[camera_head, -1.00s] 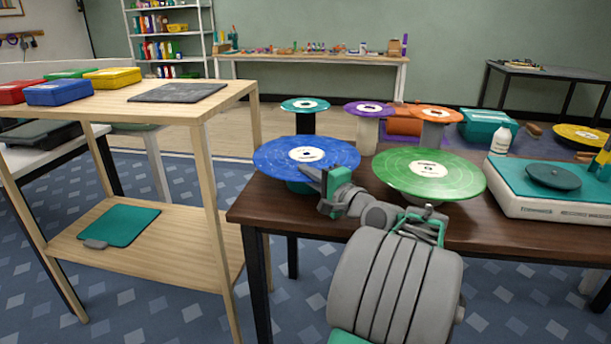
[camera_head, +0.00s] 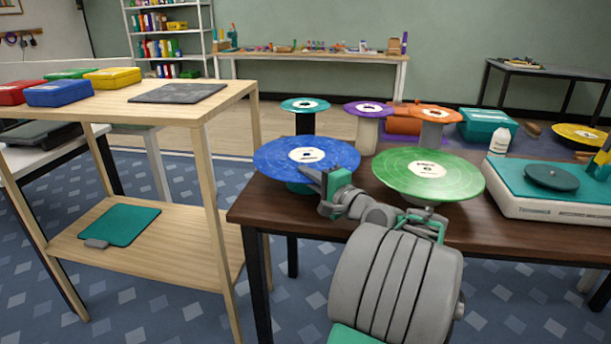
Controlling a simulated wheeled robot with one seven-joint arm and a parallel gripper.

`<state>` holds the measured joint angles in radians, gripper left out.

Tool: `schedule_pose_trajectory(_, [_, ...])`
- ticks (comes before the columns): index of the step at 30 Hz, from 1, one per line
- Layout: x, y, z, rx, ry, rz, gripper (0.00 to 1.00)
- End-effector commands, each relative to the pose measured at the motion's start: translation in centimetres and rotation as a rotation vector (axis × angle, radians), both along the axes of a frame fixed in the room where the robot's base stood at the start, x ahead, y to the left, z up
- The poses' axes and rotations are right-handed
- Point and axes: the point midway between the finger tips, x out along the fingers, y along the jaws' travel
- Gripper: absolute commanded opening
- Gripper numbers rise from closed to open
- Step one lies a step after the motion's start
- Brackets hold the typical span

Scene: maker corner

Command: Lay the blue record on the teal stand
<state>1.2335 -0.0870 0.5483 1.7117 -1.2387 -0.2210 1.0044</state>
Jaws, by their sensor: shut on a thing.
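The blue record (camera_head: 275,160) is a large flat disc with a white label, lying about level near the left end of the dark brown table. My gripper (camera_head: 325,178) is shut on its front right edge. The teal stand (camera_head: 298,188) shows only as a small teal piece under the record, near the table top. The record covers most of it, so I cannot tell whether the record touches it or hangs just above.
The green record (camera_head: 398,178) is just right of the blue one. Teal (camera_head: 290,104), purple (camera_head: 358,106) and orange (camera_head: 428,110) records stand behind. A turntable (camera_head: 550,205) and white bottle (camera_head: 499,142) are at right. A wooden shelf unit (camera_head: 200,113) is at left.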

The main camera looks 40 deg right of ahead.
Motion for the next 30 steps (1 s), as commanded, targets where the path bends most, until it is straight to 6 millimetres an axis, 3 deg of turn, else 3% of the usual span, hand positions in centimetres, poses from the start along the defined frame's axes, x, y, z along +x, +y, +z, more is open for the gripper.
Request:
schedule_pose_trajectory(25, [0.0,0.0,-1.3,0.000,-0.001,0.000,0.00])
schedule_pose_trajectory(27, [0.0,0.0,-1.2,-0.001,-0.001,0.000,0.12])
schedule_pose_trajectory(30, [0.0,0.0,-1.2,0.000,-0.001,0.000,0.15])
